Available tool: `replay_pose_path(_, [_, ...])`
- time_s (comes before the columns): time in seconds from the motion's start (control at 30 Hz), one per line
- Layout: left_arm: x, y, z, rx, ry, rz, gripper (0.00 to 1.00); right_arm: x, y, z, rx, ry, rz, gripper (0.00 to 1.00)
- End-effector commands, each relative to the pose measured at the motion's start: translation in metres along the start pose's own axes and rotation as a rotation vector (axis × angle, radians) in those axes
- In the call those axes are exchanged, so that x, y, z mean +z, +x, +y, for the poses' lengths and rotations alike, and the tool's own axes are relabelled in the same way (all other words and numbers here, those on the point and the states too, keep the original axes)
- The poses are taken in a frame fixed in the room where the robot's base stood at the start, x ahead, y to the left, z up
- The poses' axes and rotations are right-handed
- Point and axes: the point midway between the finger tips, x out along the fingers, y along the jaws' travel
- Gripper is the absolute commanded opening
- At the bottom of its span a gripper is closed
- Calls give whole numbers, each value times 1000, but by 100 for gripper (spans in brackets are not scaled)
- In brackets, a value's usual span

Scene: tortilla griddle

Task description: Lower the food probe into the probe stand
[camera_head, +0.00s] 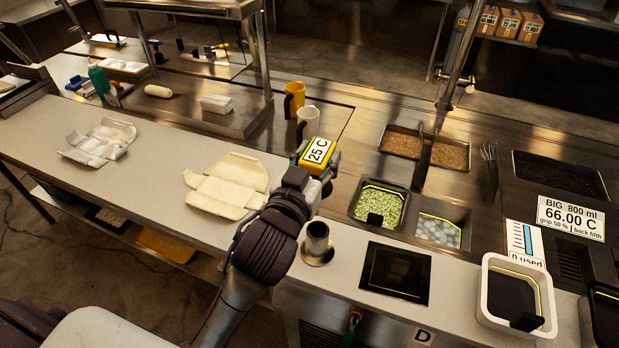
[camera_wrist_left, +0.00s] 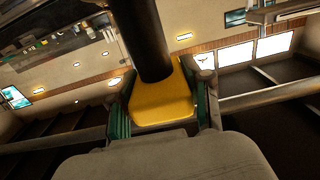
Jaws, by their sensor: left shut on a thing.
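The food probe (camera_head: 318,152) has a yellow head with a white label reading "25 C". My left gripper (camera_head: 315,166) is shut on this head and holds it above the counter. In the left wrist view the yellow head (camera_wrist_left: 162,100) sits between the green-edged fingers (camera_wrist_left: 163,108), with a thick dark shaft (camera_wrist_left: 146,40) running from it. The probe stand (camera_head: 317,241) is a short upright metal tube on a round flange at the counter's front part. In the head view the gripper is beyond the stand, apart from it. The probe's tip is hidden in the head view.
An open cream carton (camera_head: 229,186) lies left of my arm. Right of the stand are a black square plate (camera_head: 395,272) and a green-filled food pan (camera_head: 380,203).

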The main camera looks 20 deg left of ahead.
Motion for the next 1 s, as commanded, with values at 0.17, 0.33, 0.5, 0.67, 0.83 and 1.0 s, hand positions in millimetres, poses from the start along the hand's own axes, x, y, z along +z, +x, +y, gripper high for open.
replay_pose_path(0.17, [-8,3,0,-5,1,1,19,0,-3,0,0,0,-1,40])
replay_pose_path(0.33, [-7,3,0,-5,1,1,19,0,-2,-1,-1,0,-1,40])
replay_pose_path(0.5, [-8,3,0,-5,1,1,19,1,-4,-4,-5,1,-2,40])
replay_pose_path(0.67, [-4,3,0,-6,2,1,19,0,-3,-7,-9,2,-1,40])
replay_pose_path(0.83, [9,3,0,-6,1,1,19,1,8,-8,-9,2,-1,40])
replay_pose_path(1.0, [26,3,0,-6,1,1,19,2,21,-8,-9,2,-1,40])
